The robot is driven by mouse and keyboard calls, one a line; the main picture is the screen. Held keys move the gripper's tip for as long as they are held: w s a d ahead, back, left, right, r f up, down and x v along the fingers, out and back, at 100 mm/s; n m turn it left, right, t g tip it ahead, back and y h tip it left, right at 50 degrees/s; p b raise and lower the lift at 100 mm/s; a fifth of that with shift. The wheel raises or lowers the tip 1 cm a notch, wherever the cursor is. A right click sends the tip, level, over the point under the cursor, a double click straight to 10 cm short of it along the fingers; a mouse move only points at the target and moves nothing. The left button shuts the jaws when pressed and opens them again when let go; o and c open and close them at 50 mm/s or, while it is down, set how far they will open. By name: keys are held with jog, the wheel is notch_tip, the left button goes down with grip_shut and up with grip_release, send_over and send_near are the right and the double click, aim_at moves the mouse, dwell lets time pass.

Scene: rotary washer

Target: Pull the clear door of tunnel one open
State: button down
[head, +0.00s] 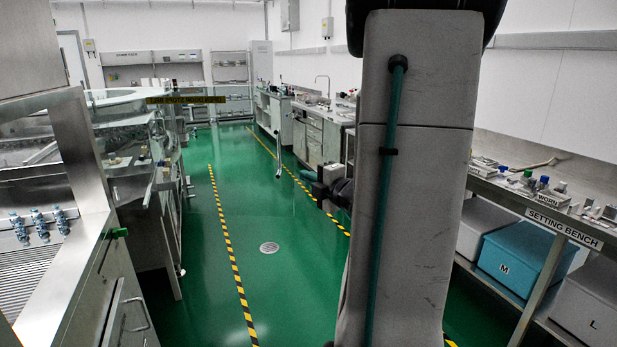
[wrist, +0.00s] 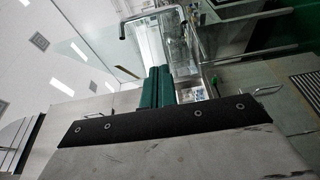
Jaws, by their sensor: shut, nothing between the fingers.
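My gripper shows in the wrist view as two green fingers (wrist: 157,88), side by side and shut with nothing between them. In the head view my arm hides most of it. I cannot tell for certain which panel is the door of tunnel one. Clear panels (head: 128,163) stand along the machine at the left in the head view. In the wrist view a clear pane (wrist: 92,40) is at upper left, and a bent metal bar (wrist: 152,14) crosses beyond the fingertips. The fingers look apart from both.
A steel machine frame (head: 95,165) with a lower handle (head: 138,315) is at near left. The setting bench (head: 563,230) with bins, including a blue one (head: 520,262), is at right. The green aisle floor (head: 200,250) between is clear, with a drain (head: 269,248).

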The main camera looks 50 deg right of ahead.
send_near(285, 161)
jog(key=w+a, duration=0.2)
jog(key=w, duration=0.2)
jog(key=d, duration=0.1)
jog(key=w+d, duration=0.1)
jog(key=shift+d, duration=0.25)
jog(key=shift+w+d, duration=0.3)
jog(key=shift+d, duration=0.15)
